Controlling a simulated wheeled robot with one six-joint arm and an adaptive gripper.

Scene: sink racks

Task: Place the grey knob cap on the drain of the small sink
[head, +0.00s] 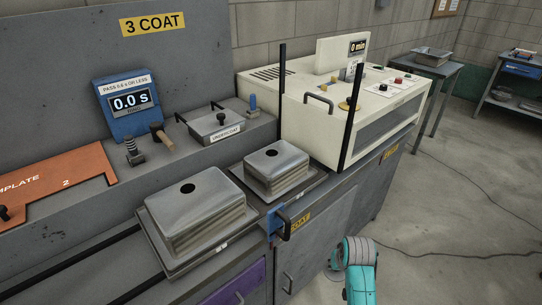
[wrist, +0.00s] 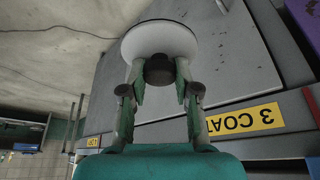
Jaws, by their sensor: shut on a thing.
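My gripper (wrist: 159,82) is shut on the dark knob of a cap with a pale grey round disc (wrist: 160,38), in the wrist view. The knob sits between the fingertips and the disc lies beyond it. The small sink (head: 284,180) lies upside down on the bench in the head view. Its drain (head: 271,153) is an open dark hole in the top face. Nothing covers it.
A larger upturned sink (head: 200,222), also with an open drain, lies left of the small one. A cream machine (head: 340,112) with two dark upright posts stands behind. A lidded tray (head: 215,128), a blue timer (head: 128,105) and an orange template (head: 55,190) are on the ledge.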

